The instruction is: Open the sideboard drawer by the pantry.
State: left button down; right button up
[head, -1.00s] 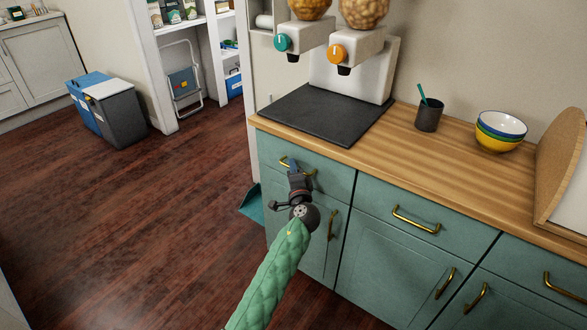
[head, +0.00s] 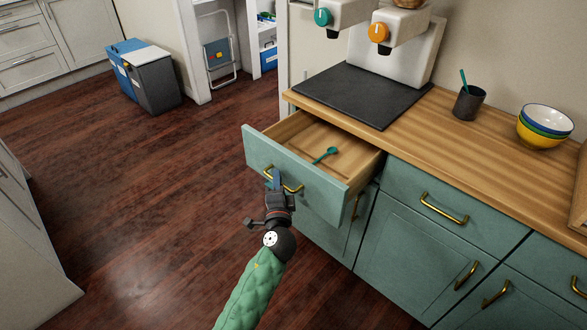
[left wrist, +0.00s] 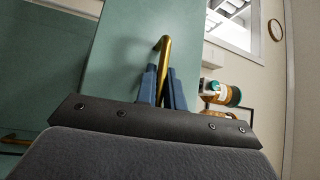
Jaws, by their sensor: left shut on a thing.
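The teal sideboard drawer (head: 305,184) nearest the pantry stands pulled well out in the head view. A teal spoon (head: 325,155) lies on its wooden bottom. My left gripper (head: 274,181) is shut on the drawer's brass handle (head: 293,189) at the drawer front. In the left wrist view the blue fingers (left wrist: 162,88) sit on either side of the brass handle (left wrist: 165,50), against the teal front. My right gripper does not show.
The wooden countertop (head: 420,125) holds a black mat (head: 362,95), dispensers, a dark cup (head: 468,103) and stacked bowls (head: 543,127). Bins (head: 150,80) stand near the pantry shelves. The wood floor (head: 150,200) left of the drawer is clear. A pale cabinet (head: 30,240) stands at the left edge.

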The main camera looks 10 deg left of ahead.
pick_arm(q)
jog(key=s+a, duration=0.2)
jog(key=s, duration=0.1)
jog(key=shift+f, duration=0.1)
jog(key=shift+s+a, duration=0.25)
jog(key=shift+s, duration=0.05)
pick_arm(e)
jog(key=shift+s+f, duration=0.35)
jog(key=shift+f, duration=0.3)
pick_arm(q)
jog(key=c, duration=1.6)
grip_release()
jog(key=shift+o, duration=0.5)
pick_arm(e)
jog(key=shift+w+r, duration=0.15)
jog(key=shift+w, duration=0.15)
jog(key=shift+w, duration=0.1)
